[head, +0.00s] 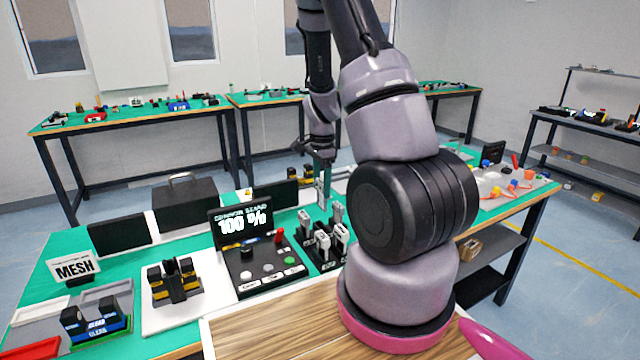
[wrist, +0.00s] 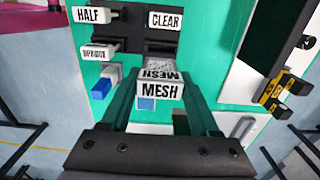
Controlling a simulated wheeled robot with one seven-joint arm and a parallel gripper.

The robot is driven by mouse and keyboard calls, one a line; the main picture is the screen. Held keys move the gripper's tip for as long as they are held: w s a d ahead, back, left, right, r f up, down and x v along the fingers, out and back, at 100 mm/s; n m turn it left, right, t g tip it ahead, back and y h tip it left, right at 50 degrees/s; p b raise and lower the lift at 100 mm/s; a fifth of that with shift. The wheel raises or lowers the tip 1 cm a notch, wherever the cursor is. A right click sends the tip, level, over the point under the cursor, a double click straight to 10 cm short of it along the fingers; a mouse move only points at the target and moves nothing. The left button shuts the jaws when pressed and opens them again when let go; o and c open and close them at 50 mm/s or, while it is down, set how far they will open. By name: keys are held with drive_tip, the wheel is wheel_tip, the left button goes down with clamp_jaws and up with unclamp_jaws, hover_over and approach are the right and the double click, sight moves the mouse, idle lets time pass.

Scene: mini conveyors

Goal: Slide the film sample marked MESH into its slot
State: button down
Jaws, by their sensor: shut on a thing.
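My gripper (wrist: 160,98) is shut on the MESH film sample (wrist: 160,89), whose white handle sits between the fingers. A mesh-patterned patch shows just beyond the handle. In the head view my gripper (head: 321,160) points down near the table's middle, with a light upright piece below it. Samples marked HALF (wrist: 91,15), CLEAR (wrist: 164,20) and one that seems to read OPAQUE (wrist: 97,52) are at a black rack (wrist: 130,38). A MESH sign (head: 74,267) stands at the left of the table. I cannot tell which slot matches the sample.
A black-and-yellow fixture (head: 173,284) sits on a white board at left. A black case (head: 185,203) is behind. Green table surface (head: 120,262) is bare in places.

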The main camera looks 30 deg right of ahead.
sight(322, 208)
drive_tip(key=shift+w+d+f, duration=0.1)
drive_tip(key=shift+w+f, duration=0.1)
drive_tip(key=shift+f, duration=0.3)
drive_tip(key=shift+f, duration=2.4)
drive_tip(key=shift+f, duration=0.15)
drive_tip(key=shift+f, duration=1.8)
